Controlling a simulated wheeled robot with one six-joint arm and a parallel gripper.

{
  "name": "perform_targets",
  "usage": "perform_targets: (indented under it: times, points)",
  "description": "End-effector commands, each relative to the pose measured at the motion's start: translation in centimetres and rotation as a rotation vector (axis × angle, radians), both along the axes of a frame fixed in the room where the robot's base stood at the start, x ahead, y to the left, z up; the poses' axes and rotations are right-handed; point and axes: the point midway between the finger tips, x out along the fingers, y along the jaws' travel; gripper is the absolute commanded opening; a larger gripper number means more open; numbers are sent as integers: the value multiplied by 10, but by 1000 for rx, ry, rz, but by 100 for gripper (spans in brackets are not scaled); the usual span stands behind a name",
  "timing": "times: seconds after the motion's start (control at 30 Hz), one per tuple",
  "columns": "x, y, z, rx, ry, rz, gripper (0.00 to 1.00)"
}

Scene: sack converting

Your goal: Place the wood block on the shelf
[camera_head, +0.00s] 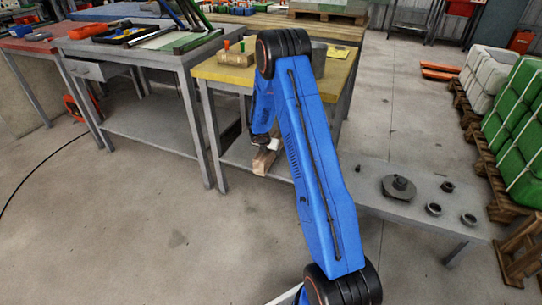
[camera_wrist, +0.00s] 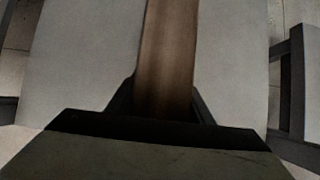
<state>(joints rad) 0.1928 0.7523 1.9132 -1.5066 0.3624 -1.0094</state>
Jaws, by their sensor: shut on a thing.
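The wood block (camera_head: 263,162) is brown and long. In the head view it points down from my gripper (camera_head: 270,144) at the lower shelf (camera_head: 283,171) of the yellow-topped table. In the wrist view the block (camera_wrist: 167,50) runs up the middle of the picture between the two dark fingers of my gripper (camera_wrist: 162,104), which are shut on it. The grey shelf surface (camera_wrist: 236,55) lies behind the block on both sides. I cannot tell whether the block touches the shelf. My blue arm hides part of the table and shelf in the head view.
The yellow tabletop (camera_head: 222,71) is above the shelf and carries a wooden piece with coloured pegs (camera_head: 236,56). Table legs (camera_head: 213,140) stand beside the opening. A low grey bench (camera_head: 415,208) with metal parts is at right. The floor at front left is clear.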

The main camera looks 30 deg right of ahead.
Motion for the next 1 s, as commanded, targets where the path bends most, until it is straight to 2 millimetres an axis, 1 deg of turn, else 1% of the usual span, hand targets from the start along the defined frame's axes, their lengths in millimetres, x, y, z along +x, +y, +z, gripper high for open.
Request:
perform_targets:
  times: [0.03,0.1,0.2,0.63,0.67,0.7,0.73,1.0]
  points:
    - [0,0,-7,0,2,0,0]
    - [0,0,-15,-1,1,0,0]
    - [0,0,-22,0,0,0,0]
    - [1,0,-26,0,-1,-1,0]
    - [0,0,-26,0,0,-1,54]
    - [0,0,-26,0,0,-1,64]
    - [0,0,-26,0,0,-1,66]
    - [0,0,-26,0,0,-1,66]
